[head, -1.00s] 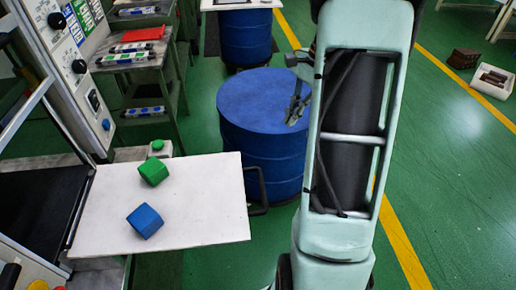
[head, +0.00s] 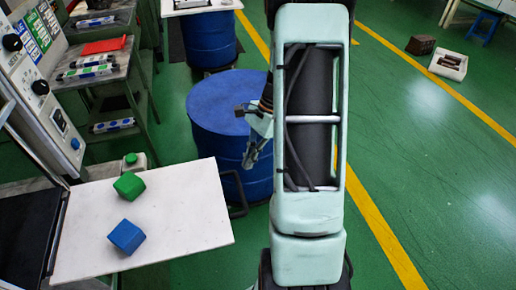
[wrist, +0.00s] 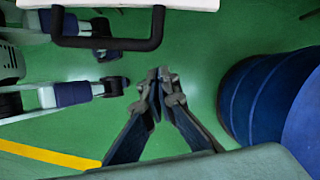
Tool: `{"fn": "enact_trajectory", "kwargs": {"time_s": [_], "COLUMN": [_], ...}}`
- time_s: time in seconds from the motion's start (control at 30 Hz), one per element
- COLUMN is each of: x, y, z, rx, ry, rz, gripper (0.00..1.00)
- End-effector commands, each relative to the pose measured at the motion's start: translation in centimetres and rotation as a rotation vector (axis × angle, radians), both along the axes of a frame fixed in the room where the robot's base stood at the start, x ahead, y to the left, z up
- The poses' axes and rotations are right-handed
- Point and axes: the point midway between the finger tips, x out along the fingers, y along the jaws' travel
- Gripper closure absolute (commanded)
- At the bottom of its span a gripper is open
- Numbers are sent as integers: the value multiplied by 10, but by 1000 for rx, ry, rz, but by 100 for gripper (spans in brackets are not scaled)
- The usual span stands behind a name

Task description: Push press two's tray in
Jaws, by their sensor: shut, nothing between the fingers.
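The press's tray (head: 185,225) is a flat white plate sticking out from the press at the left. A green block (head: 129,186) and a blue block (head: 126,237) lie on it. Its black handle (head: 238,195) is on the right edge; the handle also shows in the wrist view (wrist: 107,43), at top left. My gripper (head: 250,162) is shut and empty, pointing down, beyond and slightly right of the handle and apart from it. The press number is not legible.
A blue drum (head: 215,105) stands just behind my gripper and shows at the right in the wrist view (wrist: 275,95). A grey shelf cart (head: 100,75) with a red item stands behind the press panel (head: 45,85).

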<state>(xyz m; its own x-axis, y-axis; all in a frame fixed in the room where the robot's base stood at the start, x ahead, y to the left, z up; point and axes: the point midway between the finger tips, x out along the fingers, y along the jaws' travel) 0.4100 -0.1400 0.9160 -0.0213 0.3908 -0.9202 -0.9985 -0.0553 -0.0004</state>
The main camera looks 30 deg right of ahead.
Motion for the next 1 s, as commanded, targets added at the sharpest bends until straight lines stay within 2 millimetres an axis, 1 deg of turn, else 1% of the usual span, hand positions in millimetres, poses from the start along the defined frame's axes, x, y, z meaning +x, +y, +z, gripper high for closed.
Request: {"fn": "enact_trajectory", "kwargs": {"time_s": [0.03, 0.1, 0.2, 0.57, 0.73, 0.87, 0.97, 1.0], "x": [-1, -1, -1, -1, 0, 5, 10, 12], "y": [7, 12, 17, 18, 24, 40, 59, 68], "z": [2, 2, 1, 1, 1, 2, 2, 2], "rx": [1, 1, 0, 0, 0, 2, 3, 4], "ry": [1, 1, 1, 1, 1, 1, 2, 2], "rz": [3, 1, 0, 0, 3, 5, 6, 8], "gripper": [100, 100, 100, 100, 100, 100, 100, 100]}}
